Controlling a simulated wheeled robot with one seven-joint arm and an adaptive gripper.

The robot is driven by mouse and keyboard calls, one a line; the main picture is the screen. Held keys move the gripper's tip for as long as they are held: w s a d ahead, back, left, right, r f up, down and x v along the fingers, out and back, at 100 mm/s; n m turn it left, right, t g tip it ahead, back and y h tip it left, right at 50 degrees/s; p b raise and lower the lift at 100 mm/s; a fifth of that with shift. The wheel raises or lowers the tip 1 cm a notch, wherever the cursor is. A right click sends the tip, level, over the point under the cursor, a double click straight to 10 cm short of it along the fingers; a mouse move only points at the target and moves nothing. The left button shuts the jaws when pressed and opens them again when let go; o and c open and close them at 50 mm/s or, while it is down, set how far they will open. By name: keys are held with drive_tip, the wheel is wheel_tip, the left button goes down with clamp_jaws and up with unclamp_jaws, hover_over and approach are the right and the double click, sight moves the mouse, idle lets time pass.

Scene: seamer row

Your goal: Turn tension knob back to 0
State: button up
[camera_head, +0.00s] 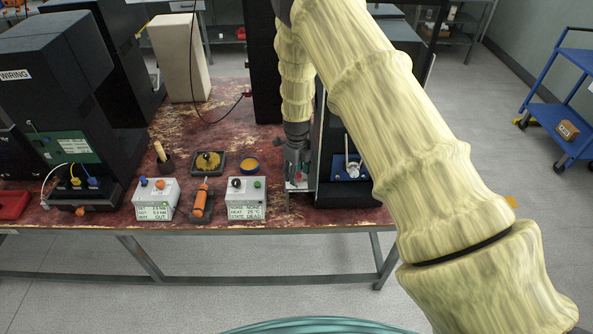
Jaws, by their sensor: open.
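My gripper (298,176) is small in the head view, pointing down at the front of a dark upright unit right of the table's middle. It is open. A small red part shows between or just behind its fingers, over a grey plate (300,187); I cannot tell whether they touch. No knob is legibly marked as tension. A white box (246,197) left of the gripper has a black round knob (236,183), a green button and a small screen. Another white box (155,203) has a blue knob (143,181), an orange knob (160,184) and a screen.
A black "WIRING" cabinet (50,100) is at left. My yellow-sleeved arm covers the right of the table (215,130). A blue cart (560,110) stands at far right.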

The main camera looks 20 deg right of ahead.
drive_tip(key=shift+f, duration=0.15)
drive_tip(key=c, duration=1)
drive_tip(key=shift+c, duration=0.2)
drive_tip(key=shift+n+b, duration=0.3)
drive_tip(key=shift+b, duration=0.1)
